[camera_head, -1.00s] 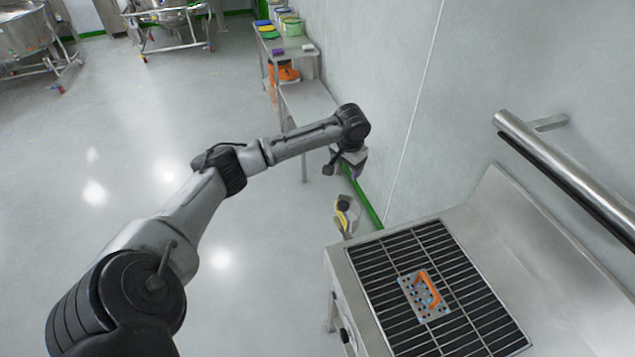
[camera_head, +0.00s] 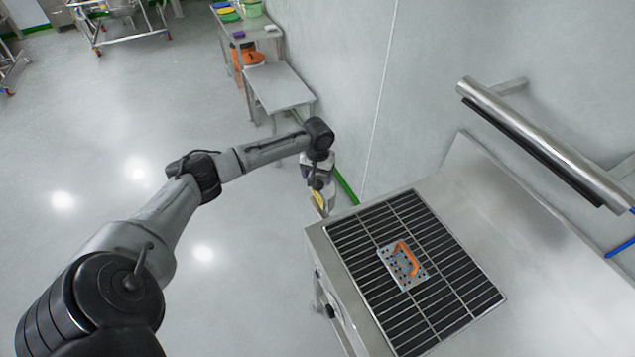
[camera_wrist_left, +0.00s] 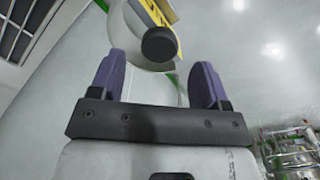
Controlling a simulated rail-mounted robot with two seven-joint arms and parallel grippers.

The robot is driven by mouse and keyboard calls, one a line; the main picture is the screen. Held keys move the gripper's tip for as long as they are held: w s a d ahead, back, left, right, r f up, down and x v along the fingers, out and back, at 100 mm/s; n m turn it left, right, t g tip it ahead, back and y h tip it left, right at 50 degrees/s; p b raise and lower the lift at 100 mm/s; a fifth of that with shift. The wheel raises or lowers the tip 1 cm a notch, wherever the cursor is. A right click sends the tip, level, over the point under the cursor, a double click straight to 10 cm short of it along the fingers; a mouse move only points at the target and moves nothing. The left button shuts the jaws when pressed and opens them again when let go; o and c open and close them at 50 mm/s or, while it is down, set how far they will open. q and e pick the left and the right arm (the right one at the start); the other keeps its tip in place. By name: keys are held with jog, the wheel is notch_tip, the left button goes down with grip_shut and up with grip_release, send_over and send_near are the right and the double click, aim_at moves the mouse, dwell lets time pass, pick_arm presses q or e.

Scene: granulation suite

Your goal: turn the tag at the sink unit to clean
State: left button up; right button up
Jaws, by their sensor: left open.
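The tag (camera_head: 319,201) shows in the head view as a small yellow and pale piece at the far left corner of the sink unit (camera_head: 449,199), mostly hidden by my gripper. In the left wrist view it is a pale round dial (camera_wrist_left: 130,22) with a yellow, dark-marked band and a black knob (camera_wrist_left: 159,44) in the middle. My left gripper (camera_wrist_left: 161,62) is open, its two purple fingers on either side of the knob in that picture. I cannot tell whether they touch it. In the head view my left gripper (camera_head: 318,186) hangs just above the tag. My right gripper is not in view.
An orange-handled perforated plate (camera_head: 403,265) lies on the sink unit's black grate (camera_head: 365,225). A steel rail (camera_head: 540,140) juts from the wall above. A steel table (camera_head: 279,88) stands behind along the wall.

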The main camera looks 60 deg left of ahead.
aim_at(318, 182)
pick_arm(q)
jog(key=shift+f, duration=1.8)
jog(key=shift+c, duration=0.3)
